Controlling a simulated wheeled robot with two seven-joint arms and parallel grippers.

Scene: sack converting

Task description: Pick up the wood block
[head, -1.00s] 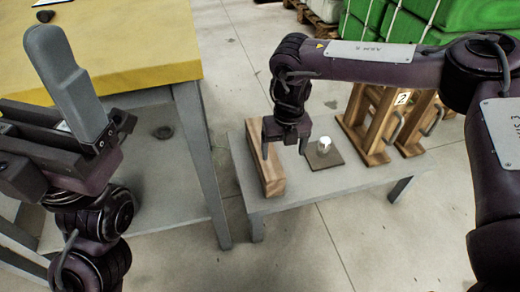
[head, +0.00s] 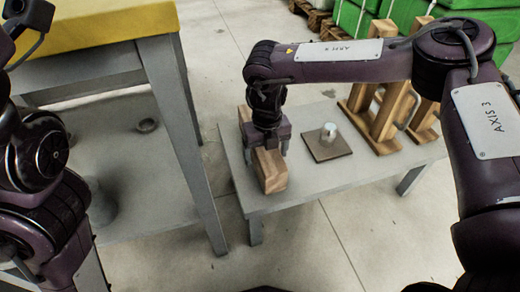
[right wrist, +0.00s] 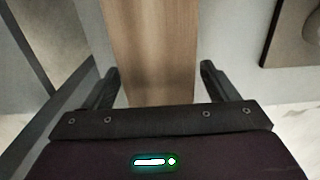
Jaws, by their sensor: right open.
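The wood block (head: 271,175) is a long brown bar lying on the low grey table, near its left edge. In the right wrist view the wood block (right wrist: 152,50) runs up the middle of the picture. My right gripper (head: 267,150) is over the block, pointing down. In the right wrist view its two fingers (right wrist: 157,85) stand apart, one on each side of the block, with a gap to each side. The right gripper is open. My left arm shows at the left edge of the head view, but its gripper fingers are not visible.
A dark square plate (head: 340,153) with a small white cylinder (head: 328,131) lies right of the block on the low table (head: 320,182). Wooden stands (head: 385,115) with handles are at its far right. A taller yellow-topped table (head: 120,25) stands to the left.

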